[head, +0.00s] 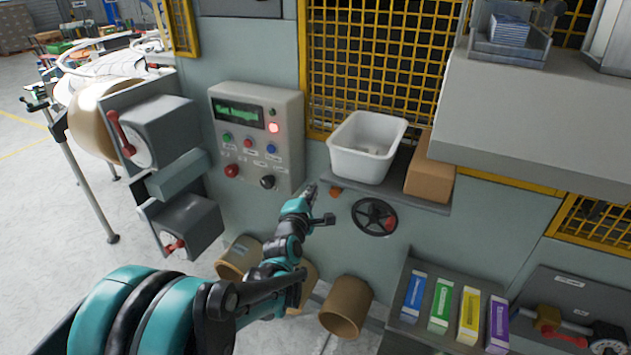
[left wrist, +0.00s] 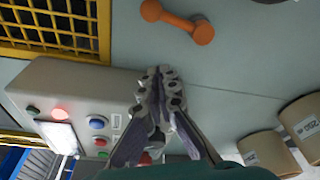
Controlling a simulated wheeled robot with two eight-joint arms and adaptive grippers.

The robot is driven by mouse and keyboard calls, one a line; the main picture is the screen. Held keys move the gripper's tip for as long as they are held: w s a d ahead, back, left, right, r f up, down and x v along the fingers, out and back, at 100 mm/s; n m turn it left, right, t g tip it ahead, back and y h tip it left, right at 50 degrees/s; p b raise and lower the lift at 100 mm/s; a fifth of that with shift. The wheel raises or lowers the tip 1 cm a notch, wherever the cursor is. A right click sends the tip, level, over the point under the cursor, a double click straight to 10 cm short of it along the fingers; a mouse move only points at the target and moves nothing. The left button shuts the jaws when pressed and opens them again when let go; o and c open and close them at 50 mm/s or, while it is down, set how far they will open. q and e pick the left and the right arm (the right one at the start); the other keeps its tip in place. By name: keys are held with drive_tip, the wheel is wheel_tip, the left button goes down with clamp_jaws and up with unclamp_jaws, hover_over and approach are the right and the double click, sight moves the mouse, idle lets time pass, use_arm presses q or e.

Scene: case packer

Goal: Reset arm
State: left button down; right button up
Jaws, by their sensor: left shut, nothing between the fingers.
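My left arm comes in from the lower left of the head view. Its gripper (head: 318,203) is in front of the machine's grey panel, just below and right of the control box (head: 258,145). In the left wrist view the gripper's fingers (left wrist: 160,82) are together with nothing between them, and the control box (left wrist: 75,95) shows behind them. The box has a green-lit display (head: 237,115), a lit red lamp (head: 273,127) and several coloured buttons. My right gripper is not in view.
A white bin (head: 366,148) and a cardboard box (head: 428,170) stand on a shelf. A black handwheel (head: 375,217) sits below the shelf. Cardboard rolls (head: 347,306) stand low, and a rack (head: 415,265) holds several coloured cartons.

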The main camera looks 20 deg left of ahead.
use_arm(q)
drive_tip(key=shift+s+d, duration=0.25)
drive_tip(key=shift+s, duration=0.3)
drive_tip(key=shift+r, duration=0.1)
drive_tip(key=s+d+f+m+g+h+b, duration=0.2)
drive_tip(key=s+d+f+m+g+h, duration=0.15)
drive_tip(key=s+d+m, duration=0.7)
drive_tip(key=s+d+f+m+g, duration=0.1)
drive_tip(key=s+f+m+g, duration=0.2)
drive_tip(key=s+m, duration=0.4)
drive_tip(key=s+f+m+g+b, duration=0.1)
drive_tip(key=s+f+m+g, duration=0.2)
drive_tip(key=s+f+m, duration=0.3)
drive_tip(key=s+m, duration=0.1)
drive_tip(key=s, duration=0.4)
drive_tip(key=shift+d+f, duration=0.25)
drive_tip(key=shift+d, duration=0.1)
